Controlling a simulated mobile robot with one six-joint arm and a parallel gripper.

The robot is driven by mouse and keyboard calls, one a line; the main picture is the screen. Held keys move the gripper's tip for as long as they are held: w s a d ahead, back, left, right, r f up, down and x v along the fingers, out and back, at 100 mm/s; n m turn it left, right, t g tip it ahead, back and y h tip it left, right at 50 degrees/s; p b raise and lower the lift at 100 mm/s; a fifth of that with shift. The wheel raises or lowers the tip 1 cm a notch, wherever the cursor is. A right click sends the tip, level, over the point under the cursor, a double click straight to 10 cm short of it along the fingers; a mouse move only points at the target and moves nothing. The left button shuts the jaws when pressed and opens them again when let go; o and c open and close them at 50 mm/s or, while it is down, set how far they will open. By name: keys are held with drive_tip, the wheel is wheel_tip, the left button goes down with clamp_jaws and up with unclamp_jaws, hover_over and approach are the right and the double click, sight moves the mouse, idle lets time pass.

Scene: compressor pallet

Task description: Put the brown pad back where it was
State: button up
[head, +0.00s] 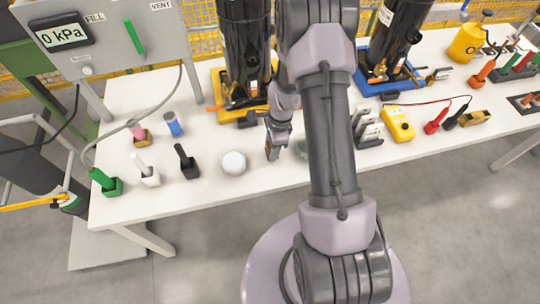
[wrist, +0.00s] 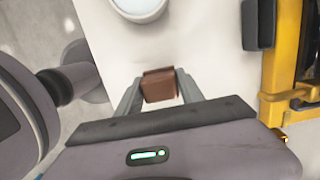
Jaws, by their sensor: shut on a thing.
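The brown pad (wrist: 159,86) is a small brown block between the two fingers of my gripper (wrist: 158,92) in the wrist view. The fingers are shut on its two sides. Below it the white table top shows; I cannot tell whether the pad touches the table. In the head view my gripper (head: 273,150) is low over the table, near its front edge and in front of the yellow-based black compressor. The pad cannot be made out there.
A round dish (wrist: 140,8) shows at the wrist view's top. The yellow base (head: 222,82) and blue base (head: 371,82) stand behind. A yellow meter (head: 398,122) is at right. Coloured-handled tools stand at left.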

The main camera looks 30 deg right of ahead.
wheel_tip(320, 180, down, 3)
drive_tip(key=shift+r+b, duration=0.15)
drive_tip(key=shift+b, duration=0.25)
drive_tip(key=shift+r, duration=0.15)
drive_tip(key=o, duration=1.3)
